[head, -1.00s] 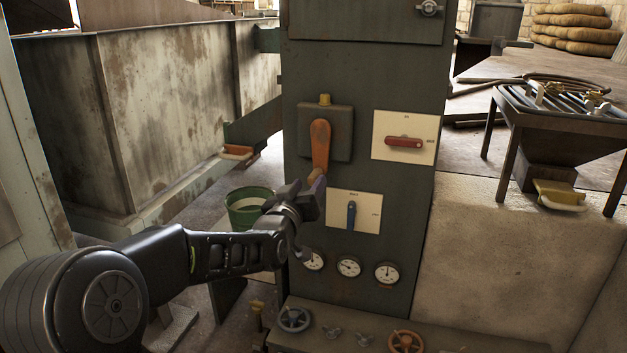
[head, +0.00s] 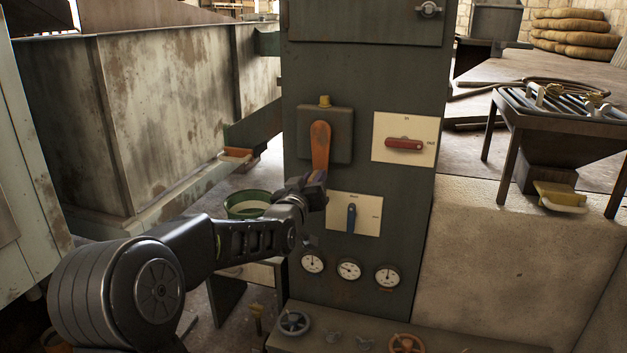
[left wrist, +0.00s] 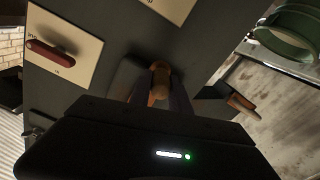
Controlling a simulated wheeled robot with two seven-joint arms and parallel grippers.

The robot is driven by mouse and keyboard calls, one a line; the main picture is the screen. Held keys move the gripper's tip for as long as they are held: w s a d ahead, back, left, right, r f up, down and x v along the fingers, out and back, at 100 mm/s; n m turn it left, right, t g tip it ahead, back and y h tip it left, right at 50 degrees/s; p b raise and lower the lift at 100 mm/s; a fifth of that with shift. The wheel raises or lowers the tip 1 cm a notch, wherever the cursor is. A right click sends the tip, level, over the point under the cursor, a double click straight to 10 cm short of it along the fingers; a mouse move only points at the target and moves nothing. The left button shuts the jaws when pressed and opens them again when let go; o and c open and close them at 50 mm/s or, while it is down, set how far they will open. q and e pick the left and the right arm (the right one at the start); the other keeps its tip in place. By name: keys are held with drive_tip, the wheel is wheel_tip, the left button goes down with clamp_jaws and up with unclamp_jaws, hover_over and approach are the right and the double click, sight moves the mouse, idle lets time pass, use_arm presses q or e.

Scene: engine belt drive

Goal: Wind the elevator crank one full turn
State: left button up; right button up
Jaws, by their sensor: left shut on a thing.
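The elevator crank (head: 320,146) is an orange lever on a dark square box (head: 342,124) on the front of a grey-green cabinet. Its arm points down from the box. My left gripper (head: 316,181) is at the crank's lower end and shut on its grip. In the left wrist view, the brown rounded grip (left wrist: 160,78) shows between the fingers of my left gripper (left wrist: 160,100). The fingers hide part of the grip. My right gripper is not in view.
A red switch (head: 404,144) on a white plate is right of the crank. A blue switch (head: 351,216) is close below right. Gauges (head: 349,270) and a ledge with handwheels (head: 295,322) are lower. A green bucket (head: 247,204) stands behind my left arm.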

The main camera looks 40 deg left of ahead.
use_arm(q)
clamp_jaws()
idle(0.8)
drive_tip(key=shift+a+f, duration=0.1)
drive_tip(key=shift+a, duration=0.05)
drive_tip(key=s+a+r+m+b, duration=0.1)
drive_tip(key=a+r+m, duration=0.6)
drive_tip(key=m, duration=1.2)
drive_tip(key=shift+s+a+r+b, duration=0.2)
drive_tip(key=shift+s+r+b, duration=0.1)
drive_tip(key=shift+s+r, duration=0.75)
drive_tip(key=shift+w+r, duration=0.2)
